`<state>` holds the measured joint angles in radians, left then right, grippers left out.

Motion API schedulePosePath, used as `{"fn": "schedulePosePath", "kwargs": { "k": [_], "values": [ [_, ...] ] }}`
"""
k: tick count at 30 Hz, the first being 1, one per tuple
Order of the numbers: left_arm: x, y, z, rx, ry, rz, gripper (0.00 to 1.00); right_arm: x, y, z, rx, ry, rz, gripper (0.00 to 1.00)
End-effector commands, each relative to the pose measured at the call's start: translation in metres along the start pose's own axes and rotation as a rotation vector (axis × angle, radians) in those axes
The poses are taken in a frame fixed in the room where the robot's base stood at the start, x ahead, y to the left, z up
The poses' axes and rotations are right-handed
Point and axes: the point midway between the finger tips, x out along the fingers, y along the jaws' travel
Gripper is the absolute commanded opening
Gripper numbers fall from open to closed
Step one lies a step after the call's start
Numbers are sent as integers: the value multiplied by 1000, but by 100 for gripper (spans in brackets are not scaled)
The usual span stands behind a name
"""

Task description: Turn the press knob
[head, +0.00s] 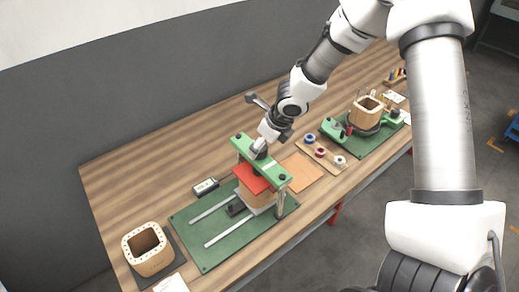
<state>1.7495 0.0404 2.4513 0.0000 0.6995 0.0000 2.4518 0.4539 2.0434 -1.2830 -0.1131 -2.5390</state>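The press has a green crossbar (268,163) on posts, with a red plate (252,180) under it and a wooden block below the plate. It stands on a green base plate (213,250). My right arm comes in from the upper right and reaches down to the top of the press. My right gripper (259,150) is at the middle of the crossbar, where it covers the knob. Whether its fingers touch or grip the knob cannot be told. My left gripper is not in view.
A hollow wooden coil former (148,262) stands at the table's near left. A small meter (205,187) lies left of the press. To the right are an orange sheet (302,171), a tray of spools (322,153) and a second green fixture (368,141) with a wooden former. Bare wooden table lies behind the press.

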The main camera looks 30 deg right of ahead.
Motion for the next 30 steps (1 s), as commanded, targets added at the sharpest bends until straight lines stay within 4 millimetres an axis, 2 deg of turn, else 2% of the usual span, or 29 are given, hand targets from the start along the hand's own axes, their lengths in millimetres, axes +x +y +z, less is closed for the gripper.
{"fn": "schedulePosePath", "kwargs": {
  "k": [1, 3, 11, 13, 16, 17, 30],
  "values": [
    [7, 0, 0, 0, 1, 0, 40, 12, 0, -2, -1, 2, -1, 78],
    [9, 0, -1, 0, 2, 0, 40, 18, 0, -1, -1, 1, -1, 78],
    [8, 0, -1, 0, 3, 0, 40, 20, 0, 0, 1, -1, 0, 78],
    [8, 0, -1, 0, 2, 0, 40, 20, 0, 0, 1, 0, 0, 60],
    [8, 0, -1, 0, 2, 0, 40, 20, 0, 0, 1, 0, 0, 25],
    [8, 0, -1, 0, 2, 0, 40, 20, 0, 0, 1, 0, 1, 18],
    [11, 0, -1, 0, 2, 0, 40, 21, 1, -2, 10, 2, -2, 18]
  ]
}}
